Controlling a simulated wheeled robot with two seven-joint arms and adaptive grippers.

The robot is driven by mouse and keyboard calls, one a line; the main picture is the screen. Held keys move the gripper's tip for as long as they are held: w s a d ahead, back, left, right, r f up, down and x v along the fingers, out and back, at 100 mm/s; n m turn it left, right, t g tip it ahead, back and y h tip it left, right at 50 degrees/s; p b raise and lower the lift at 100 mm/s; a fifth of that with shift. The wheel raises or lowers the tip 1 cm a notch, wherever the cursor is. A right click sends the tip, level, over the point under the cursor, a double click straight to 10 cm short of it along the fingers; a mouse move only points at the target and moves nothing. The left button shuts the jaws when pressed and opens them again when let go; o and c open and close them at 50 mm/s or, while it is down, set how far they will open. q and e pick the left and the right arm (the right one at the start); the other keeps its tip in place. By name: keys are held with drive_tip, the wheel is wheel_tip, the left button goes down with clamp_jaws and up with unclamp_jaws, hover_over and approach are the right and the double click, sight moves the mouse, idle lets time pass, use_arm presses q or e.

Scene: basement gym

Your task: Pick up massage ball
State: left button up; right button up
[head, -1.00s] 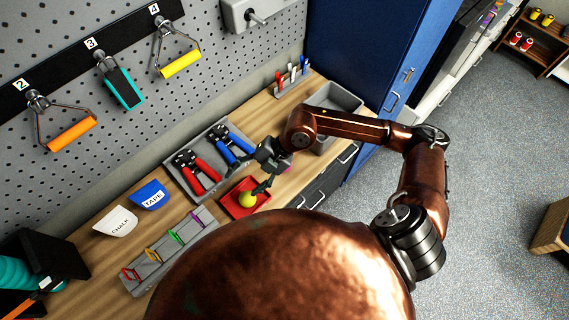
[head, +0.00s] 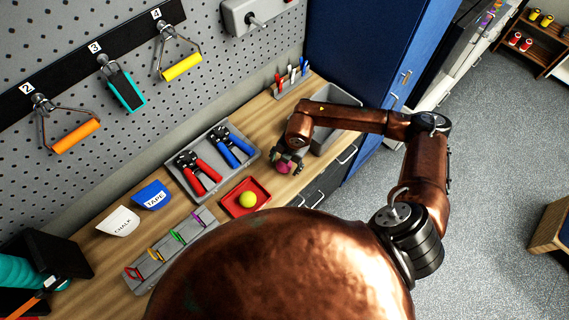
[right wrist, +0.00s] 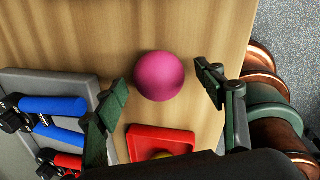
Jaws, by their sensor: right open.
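A round pink ball (right wrist: 159,76) lies on the wooden bench top in the right wrist view, between my open right fingers (right wrist: 162,88) and clear of both. In the head view the pink ball (head: 284,169) is partly hidden by my right gripper (head: 288,164). A yellow ball (head: 247,199) sits in a small red tray (head: 262,187). The right wrist view shows only a sliver of that yellow ball (right wrist: 162,156), in the red tray (right wrist: 160,138). I cannot tell which ball is the massage ball. My left gripper is out of view.
A grey tray (head: 203,191) holds red and blue hand grips left of my right gripper. An empty grey bin (head: 322,141) stands close behind it, near my forearm. Coloured clips (head: 155,256) lie in a grey holder. A pegboard (head: 120,120) rises behind the bench.

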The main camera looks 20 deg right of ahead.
drive_tip(key=shift+f, duration=0.2)
drive_tip(key=shift+c, duration=0.7)
drive_tip(key=c, duration=1.2)
drive_tip(key=shift+r, duration=0.15)
